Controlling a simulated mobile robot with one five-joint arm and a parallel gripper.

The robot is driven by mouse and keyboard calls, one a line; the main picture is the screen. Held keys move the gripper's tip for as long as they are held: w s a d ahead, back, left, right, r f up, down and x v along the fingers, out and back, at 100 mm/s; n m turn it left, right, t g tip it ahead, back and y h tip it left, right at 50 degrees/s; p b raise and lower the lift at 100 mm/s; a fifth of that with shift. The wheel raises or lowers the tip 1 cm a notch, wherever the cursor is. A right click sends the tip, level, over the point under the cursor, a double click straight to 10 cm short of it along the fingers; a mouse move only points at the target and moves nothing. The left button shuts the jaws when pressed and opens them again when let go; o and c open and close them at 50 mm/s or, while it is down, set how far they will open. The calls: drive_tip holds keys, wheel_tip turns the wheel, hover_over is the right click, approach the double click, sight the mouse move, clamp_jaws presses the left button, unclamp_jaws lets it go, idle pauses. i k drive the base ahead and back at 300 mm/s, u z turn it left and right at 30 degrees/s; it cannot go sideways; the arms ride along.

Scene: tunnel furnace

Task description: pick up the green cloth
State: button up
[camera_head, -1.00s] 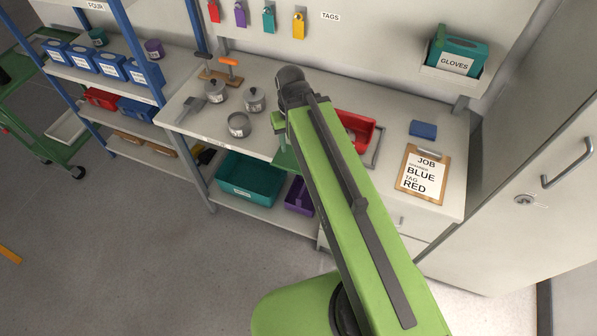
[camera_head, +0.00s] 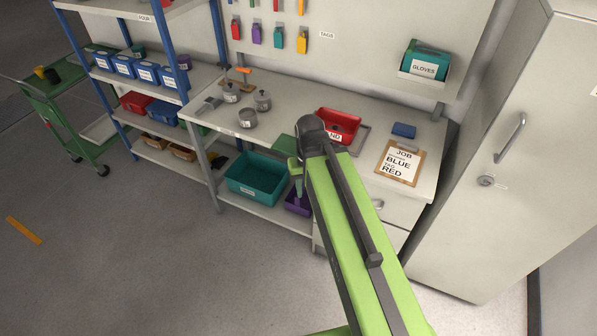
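A dark green patch (camera_head: 284,145), which looks like the green cloth, lies at the front edge of the workbench, just left of my arm's elbow. My arm covers part of the area beside it, so its full shape is hidden. My gripper does not show clearly; the end of my arm is hidden behind the dark elbow joint and the light green link. I cannot tell how far my gripper is from the cloth or whether it holds anything.
The workbench (camera_head: 292,107) carries metal pots (camera_head: 248,118), a red bin (camera_head: 337,124), a blue block (camera_head: 403,130) and a job clipboard (camera_head: 400,163). Below are a teal bin (camera_head: 256,177) and a purple bin (camera_head: 297,204). A cabinet (camera_head: 480,225) stands right.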

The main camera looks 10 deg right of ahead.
sight(286, 144)
drive_tip(key=z, duration=0.15)
drive_tip(key=k, duration=0.4)
drive_tip(key=u, duration=1)
drive_tip(key=i, duration=1.7)
drive_tip(key=u, duration=0.3)
